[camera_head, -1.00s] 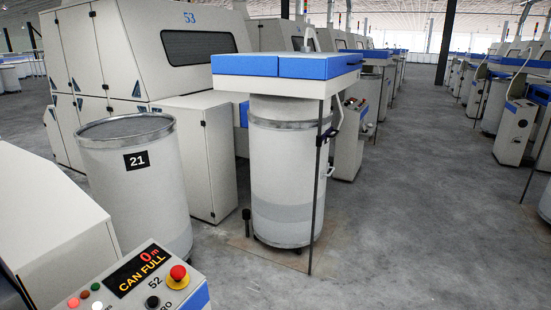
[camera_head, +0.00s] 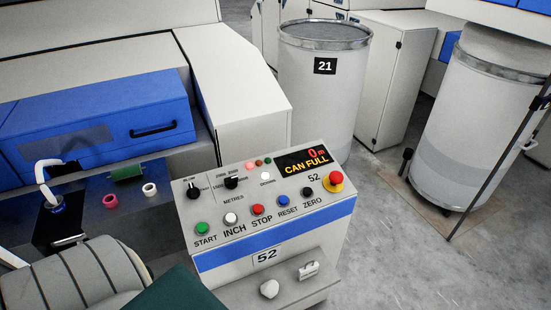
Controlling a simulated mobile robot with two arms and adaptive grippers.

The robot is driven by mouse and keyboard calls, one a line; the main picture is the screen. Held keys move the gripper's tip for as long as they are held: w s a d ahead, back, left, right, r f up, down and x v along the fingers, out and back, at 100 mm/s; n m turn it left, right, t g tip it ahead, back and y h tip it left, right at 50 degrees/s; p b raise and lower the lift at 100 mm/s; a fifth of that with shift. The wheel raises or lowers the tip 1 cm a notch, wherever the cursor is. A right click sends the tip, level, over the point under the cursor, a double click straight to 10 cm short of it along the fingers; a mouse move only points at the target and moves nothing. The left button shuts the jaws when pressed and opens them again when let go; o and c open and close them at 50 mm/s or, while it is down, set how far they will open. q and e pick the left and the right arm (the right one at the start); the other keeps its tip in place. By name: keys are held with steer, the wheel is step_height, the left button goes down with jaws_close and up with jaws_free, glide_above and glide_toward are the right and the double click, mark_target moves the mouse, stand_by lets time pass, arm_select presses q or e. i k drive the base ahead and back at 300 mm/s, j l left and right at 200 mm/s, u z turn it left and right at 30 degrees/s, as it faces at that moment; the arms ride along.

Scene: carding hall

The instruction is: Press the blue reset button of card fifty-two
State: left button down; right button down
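The control panel of card fifty-two (camera_head: 215,262) is in the lower middle of the head view, with "52" on its top face and on its front plate. Its blue button (camera_head: 283,201), labelled RESET, sits in the front row between the red STOP button (camera_head: 257,210) and the black ZERO button (camera_head: 307,191). A green START button (camera_head: 202,228) and a white INCH button (camera_head: 231,218) are farther left. The display (camera_head: 302,161) reads "0 m" and "CAN FULL". Nothing covers the blue button.
A red mushroom button (camera_head: 336,179) stands at the panel's right corner. A pale can marked 21 (camera_head: 322,100) stands behind the panel, another can (camera_head: 470,130) at right. A blue drawer-like cover (camera_head: 95,123) is at left. Grey floor (camera_head: 420,265) is clear at lower right.

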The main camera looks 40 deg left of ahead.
mark_target(284, 200)
steer(key=u, duration=1.3)
